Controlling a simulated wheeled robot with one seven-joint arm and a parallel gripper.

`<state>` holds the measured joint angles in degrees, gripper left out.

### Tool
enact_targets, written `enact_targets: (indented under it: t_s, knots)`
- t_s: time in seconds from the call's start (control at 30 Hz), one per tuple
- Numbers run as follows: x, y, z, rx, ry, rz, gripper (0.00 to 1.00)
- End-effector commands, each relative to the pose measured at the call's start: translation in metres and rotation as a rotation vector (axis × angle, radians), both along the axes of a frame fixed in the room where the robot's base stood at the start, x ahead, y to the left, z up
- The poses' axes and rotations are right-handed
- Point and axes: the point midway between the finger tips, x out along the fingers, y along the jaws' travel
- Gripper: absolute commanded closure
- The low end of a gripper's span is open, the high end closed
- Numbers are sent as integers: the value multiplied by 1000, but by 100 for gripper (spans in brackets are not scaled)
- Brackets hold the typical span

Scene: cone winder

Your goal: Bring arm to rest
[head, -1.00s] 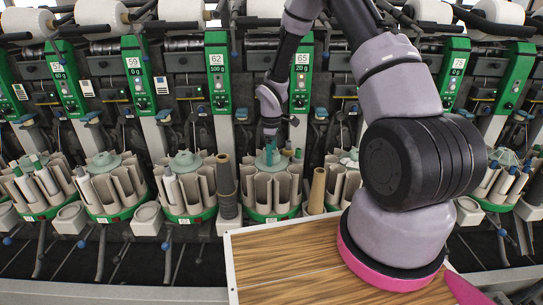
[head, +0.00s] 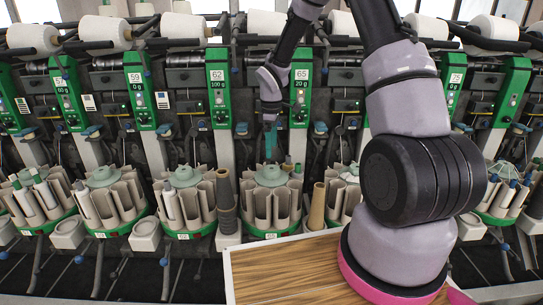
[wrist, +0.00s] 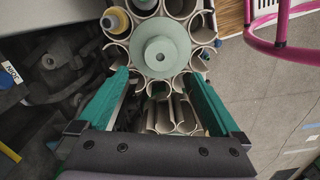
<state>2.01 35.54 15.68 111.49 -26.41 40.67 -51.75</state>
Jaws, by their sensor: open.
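My gripper (head: 270,150) is open, with green fingers pointing down. In the head view it is above the round bobbin magazine (head: 268,207), below and left of the panel marked 65. In the wrist view the two fingers (wrist: 158,78) are spread wide with nothing between their tips. The magazine's ring of tubes (wrist: 200,62) and green central hub (wrist: 160,53) lie beyond them. One tube holds a bobbin with a yellow top (wrist: 115,20). My arm comes down from the top of the head view.
A wood-topped table (head: 270,272) with a white rim is at the lower middle. A tan cone (head: 317,207) and a dark cone stack (head: 226,200) flank the magazine. More magazines stand in a row left and right. A pink tubular frame (wrist: 285,25) shows in the wrist view.

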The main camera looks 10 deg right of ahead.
Motion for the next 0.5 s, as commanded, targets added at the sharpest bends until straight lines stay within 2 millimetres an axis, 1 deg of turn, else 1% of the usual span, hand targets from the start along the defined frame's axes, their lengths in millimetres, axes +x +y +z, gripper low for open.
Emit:
enact_targets:
  t_s: [0.1,0.4,0.47,0.5]
  knots:
    - [0,0,6,0,-1,0,0]
    - [0,0,7,0,-2,-2,0]
    - [-1,-1,13,-2,-8,-16,0]
    - [-2,-3,21,-3,-18,-34,0]
